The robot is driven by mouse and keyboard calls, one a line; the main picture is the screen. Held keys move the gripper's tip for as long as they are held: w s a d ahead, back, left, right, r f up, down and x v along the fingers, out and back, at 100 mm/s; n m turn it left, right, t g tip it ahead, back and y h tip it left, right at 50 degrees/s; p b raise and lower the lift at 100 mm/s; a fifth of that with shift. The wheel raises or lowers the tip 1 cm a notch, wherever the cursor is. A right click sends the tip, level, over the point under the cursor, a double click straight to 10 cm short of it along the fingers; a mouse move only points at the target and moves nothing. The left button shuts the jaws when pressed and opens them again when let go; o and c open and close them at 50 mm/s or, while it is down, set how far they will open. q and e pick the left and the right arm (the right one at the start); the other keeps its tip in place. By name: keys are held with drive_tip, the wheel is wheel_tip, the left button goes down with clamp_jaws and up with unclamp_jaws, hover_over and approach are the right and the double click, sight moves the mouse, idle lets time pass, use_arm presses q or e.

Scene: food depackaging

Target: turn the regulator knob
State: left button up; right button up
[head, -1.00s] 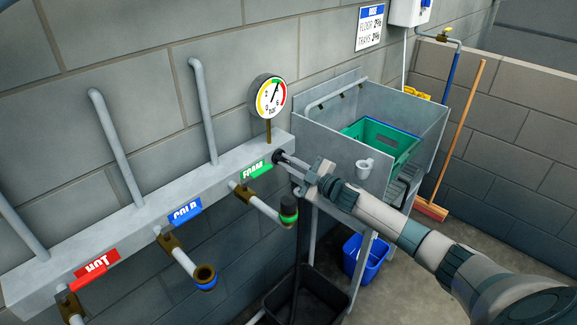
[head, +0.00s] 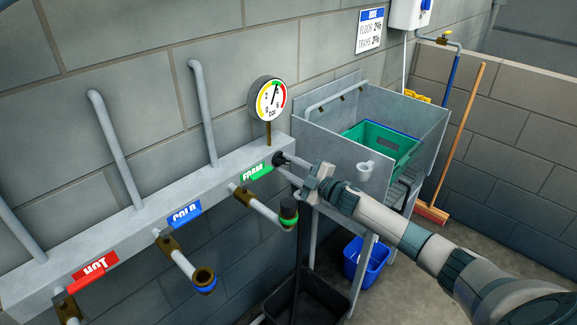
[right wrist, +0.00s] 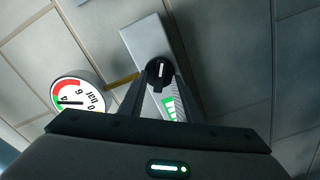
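The black regulator knob (head: 279,159) sits at the right end of the grey pipe manifold (head: 140,217), beside the green FOAM label (head: 255,171). My right gripper (head: 283,163) reaches it from the right. In the right wrist view the knob (right wrist: 160,71), with a pale mark on its face, lies between the two fingertips (right wrist: 161,80). The fingers appear to touch it on both sides. The round pressure gauge (head: 268,99) stands above the manifold; its needle points up, slightly right. The gauge (right wrist: 77,94) also shows in the right wrist view. My left gripper is out of view.
The FOAM outlet (head: 265,210), COLD outlet (head: 184,263) and HOT outlet (head: 70,310) stick out below the manifold. A metal sink (head: 335,150) with a green crate (head: 383,150) stands right of the knob. A blue bucket (head: 366,258) and black bin (head: 308,297) are below.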

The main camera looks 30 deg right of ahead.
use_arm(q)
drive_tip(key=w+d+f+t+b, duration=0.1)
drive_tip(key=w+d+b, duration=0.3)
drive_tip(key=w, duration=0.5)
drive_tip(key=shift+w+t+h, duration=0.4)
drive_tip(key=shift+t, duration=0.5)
use_arm(e)
drive_tip(key=v, duration=1.7)
drive_tip(key=shift+s, duration=0.15)
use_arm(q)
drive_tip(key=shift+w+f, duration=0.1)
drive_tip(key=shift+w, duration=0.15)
use_arm(e)
drive_tip(key=shift+d, duration=0.1)
